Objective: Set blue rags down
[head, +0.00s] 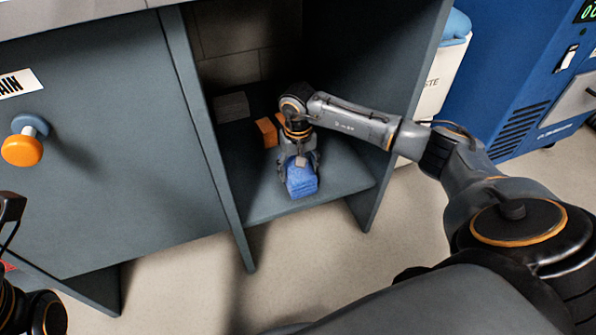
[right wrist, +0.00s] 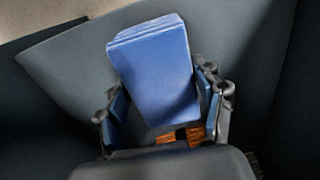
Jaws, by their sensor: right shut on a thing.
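The blue rags (head: 301,183) are a folded stack inside the open cabinet bay, low over its floor near the front edge. My right gripper (head: 299,165) reaches in from the right and is shut on them. In the right wrist view the blue rags (right wrist: 158,68) sit between the two fingers of the right gripper (right wrist: 165,108). I cannot tell whether the stack touches the cabinet floor (head: 345,182). Part of my left arm shows at the lower left of the head view, but I cannot make out its jaws.
An orange block (head: 266,132) and a grey block (head: 231,107) stand behind the gripper in the bay. A cabinet door (head: 100,150) with an orange knob (head: 22,150) is left. A white waste bin (head: 436,90) and a blue machine (head: 525,80) stand right. Bay floor right of the rags is clear.

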